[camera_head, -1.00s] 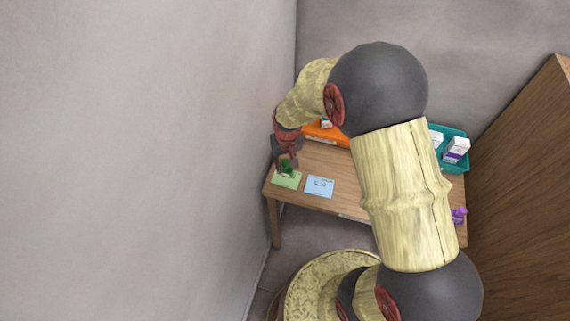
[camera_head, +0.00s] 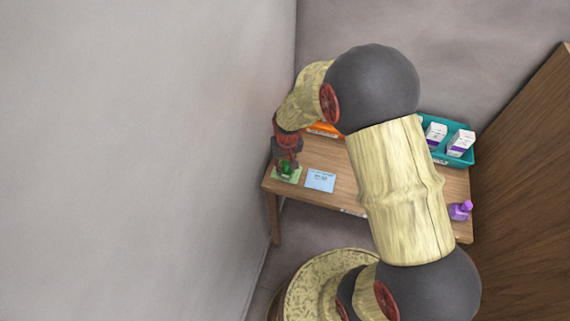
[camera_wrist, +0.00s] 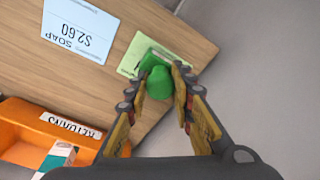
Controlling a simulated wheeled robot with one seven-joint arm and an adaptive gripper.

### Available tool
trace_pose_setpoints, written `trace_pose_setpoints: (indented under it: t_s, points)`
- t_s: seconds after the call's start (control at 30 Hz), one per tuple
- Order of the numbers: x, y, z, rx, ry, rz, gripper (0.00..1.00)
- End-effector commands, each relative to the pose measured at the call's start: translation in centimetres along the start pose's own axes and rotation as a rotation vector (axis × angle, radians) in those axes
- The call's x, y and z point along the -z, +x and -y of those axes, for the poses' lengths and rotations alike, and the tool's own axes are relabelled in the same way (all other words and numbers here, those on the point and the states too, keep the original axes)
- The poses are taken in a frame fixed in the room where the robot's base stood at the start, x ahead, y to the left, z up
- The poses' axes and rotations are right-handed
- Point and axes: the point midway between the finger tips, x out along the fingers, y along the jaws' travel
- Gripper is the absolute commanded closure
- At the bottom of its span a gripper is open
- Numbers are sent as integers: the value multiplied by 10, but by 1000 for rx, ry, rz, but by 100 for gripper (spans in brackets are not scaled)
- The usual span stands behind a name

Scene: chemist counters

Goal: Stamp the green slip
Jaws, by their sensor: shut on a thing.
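The green slip (camera_head: 283,178) lies on the wooden table near its left end; it also shows in the wrist view (camera_wrist: 127,65). My gripper (camera_head: 286,169) is over the slip, pointing down. In the wrist view my gripper (camera_wrist: 165,85) is shut on a green stamp (camera_wrist: 159,88) with a rounded handle. The stamp's base is over the green slip and hides part of it. I cannot tell whether the base touches the paper.
A blue slip marked "SOAP $2.60" (camera_wrist: 82,27) lies beside the green one. An orange tray labelled "RETURNS" (camera_wrist: 40,130) holds a small box (camera_wrist: 58,157). A teal tray (camera_head: 439,158) with white boxes and a purple bottle (camera_head: 460,210) are at the table's right. A wall is close on the left.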

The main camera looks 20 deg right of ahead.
Motion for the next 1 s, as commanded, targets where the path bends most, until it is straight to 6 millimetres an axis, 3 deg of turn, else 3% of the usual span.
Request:
trace_pose_setpoints:
  t_s: [1.0]
  points:
    - [-1,7,0,0,0,0,93]
